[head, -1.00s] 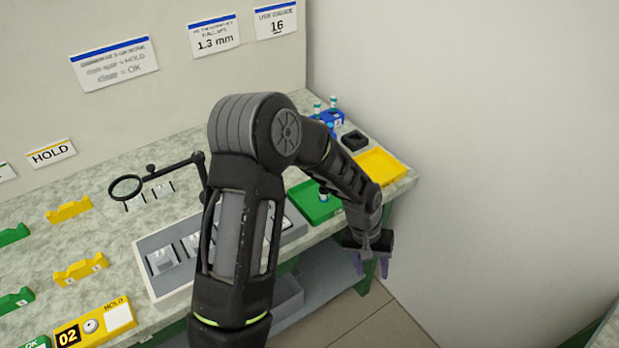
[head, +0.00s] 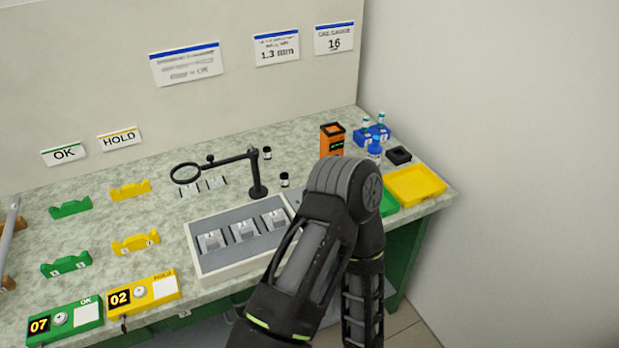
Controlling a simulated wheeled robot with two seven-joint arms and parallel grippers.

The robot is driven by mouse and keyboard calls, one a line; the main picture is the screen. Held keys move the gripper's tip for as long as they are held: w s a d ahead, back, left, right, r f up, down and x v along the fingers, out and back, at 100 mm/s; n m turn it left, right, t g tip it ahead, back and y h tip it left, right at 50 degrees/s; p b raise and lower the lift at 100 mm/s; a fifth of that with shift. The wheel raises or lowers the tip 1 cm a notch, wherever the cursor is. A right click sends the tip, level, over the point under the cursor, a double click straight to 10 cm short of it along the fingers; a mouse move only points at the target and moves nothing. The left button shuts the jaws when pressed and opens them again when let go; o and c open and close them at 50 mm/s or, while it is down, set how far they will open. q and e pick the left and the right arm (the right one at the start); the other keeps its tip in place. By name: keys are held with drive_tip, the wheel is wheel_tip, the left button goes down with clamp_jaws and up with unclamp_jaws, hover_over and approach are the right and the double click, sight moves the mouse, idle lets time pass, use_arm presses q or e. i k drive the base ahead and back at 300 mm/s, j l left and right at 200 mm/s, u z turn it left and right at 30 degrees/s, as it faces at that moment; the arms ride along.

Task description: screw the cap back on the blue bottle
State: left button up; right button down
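A small blue bottle (head: 374,152) stands upright at the back right of the bench, just in front of a blue rack. Its top is too small to tell whether a cap is on it. I cannot make out a separate loose cap. One of my arms rises from the bottom edge, bends at the middle right and runs back down out of the picture, so its gripper is hidden below the frame. My other gripper does not show either.
The blue rack (head: 381,131) holds vials. Nearby are an orange device (head: 332,141), a black block (head: 398,155) and a yellow tray (head: 416,185). A green tray (head: 389,203) is partly behind my arm. A magnifier stand (head: 257,178) and grey fixture tray (head: 200,262) lie left.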

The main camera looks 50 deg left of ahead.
sight(374, 150)
drive_tip(key=u, duration=1.55)
drive_tip(key=i+l, duration=0.1)
drive_tip(key=l, duration=0.5)
